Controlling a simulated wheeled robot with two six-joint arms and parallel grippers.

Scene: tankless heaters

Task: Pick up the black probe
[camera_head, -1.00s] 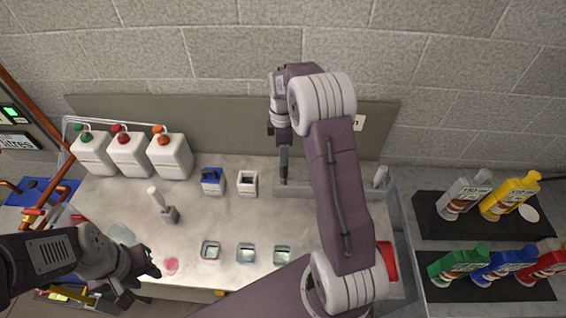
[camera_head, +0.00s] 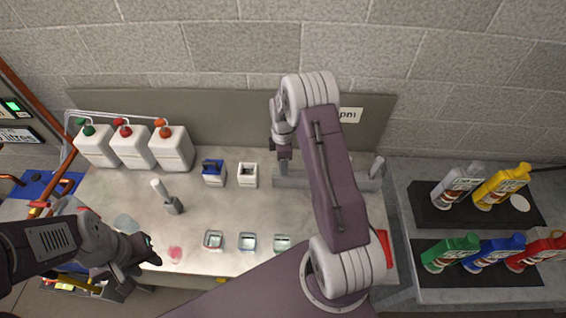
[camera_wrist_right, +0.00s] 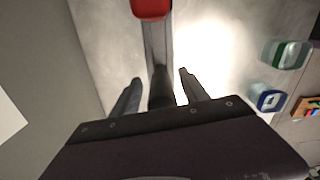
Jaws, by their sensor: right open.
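The black probe (camera_wrist_right: 160,88) stands between the two fingers of my right gripper (camera_wrist_right: 160,90) in the right wrist view. The fingers are open, with a gap visible on both sides of it. In the head view my right gripper (camera_head: 284,165) reaches down at the left part of a grey rail (camera_head: 325,182), and the arm hides most of the probe there. My left gripper (camera_head: 150,250) hangs at the front left edge of the table, near a pink spot. Its finger opening is unclear.
White jugs with coloured caps (camera_head: 172,148) stand at the back left. A white-handled tool (camera_head: 163,194), a blue-topped box (camera_head: 213,174) and a white box (camera_head: 247,175) stand left of the rail. Several small dishes (camera_head: 247,242) line the front. Coloured bottles (camera_head: 493,252) stand at right.

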